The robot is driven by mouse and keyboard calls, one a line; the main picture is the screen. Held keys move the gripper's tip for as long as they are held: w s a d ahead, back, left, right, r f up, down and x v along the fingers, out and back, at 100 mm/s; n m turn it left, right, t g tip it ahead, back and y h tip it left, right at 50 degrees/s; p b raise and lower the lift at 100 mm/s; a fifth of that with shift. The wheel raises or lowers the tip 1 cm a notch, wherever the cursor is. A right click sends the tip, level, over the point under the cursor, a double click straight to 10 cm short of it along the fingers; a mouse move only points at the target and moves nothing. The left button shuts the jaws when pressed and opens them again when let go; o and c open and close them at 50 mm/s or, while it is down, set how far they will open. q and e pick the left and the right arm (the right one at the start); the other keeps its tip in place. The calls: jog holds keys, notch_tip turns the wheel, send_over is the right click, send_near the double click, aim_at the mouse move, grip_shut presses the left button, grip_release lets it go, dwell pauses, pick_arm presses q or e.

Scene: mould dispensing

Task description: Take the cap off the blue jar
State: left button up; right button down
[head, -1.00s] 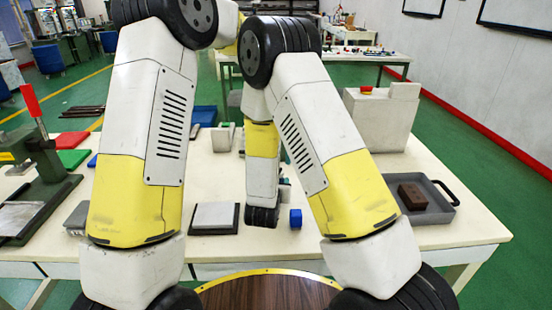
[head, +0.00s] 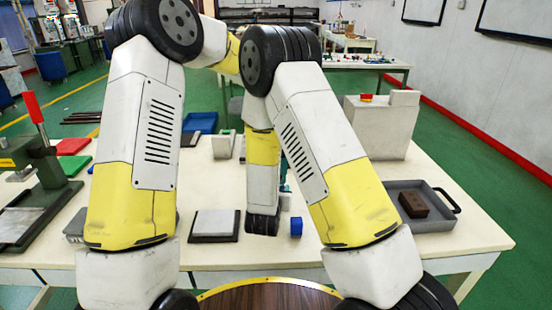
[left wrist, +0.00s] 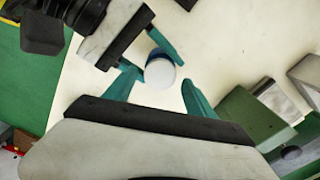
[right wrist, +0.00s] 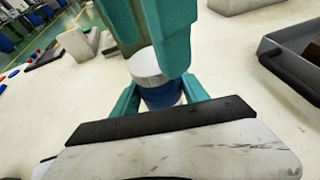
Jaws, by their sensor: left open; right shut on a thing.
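The blue jar (right wrist: 162,95) stands upright with a white cap (right wrist: 147,65) on top in the right wrist view. My right gripper (right wrist: 163,88) is shut on its blue body, one finger on each side. In the left wrist view, the white cap (left wrist: 160,73) faces the camera and a little of the blue jar (left wrist: 157,53) shows beyond it. My left gripper (left wrist: 162,88) is open, its teal fingers on either side of the cap, with a gap visible on the right.
A grey tray (head: 440,223) with a brown block (head: 413,204) is at the right. A dark-edged pad (head: 214,223) and a green press (head: 50,190) are at the left. A white box (head: 380,125) stands behind.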

pick_arm(q)
jog(key=shift+f, duration=1.05)
grip_shut()
jog(key=n, duration=0.2)
jog(key=shift+n, duration=0.4)
jog(key=shift+r, duration=0.25)
jog(key=shift+r, duration=0.9)
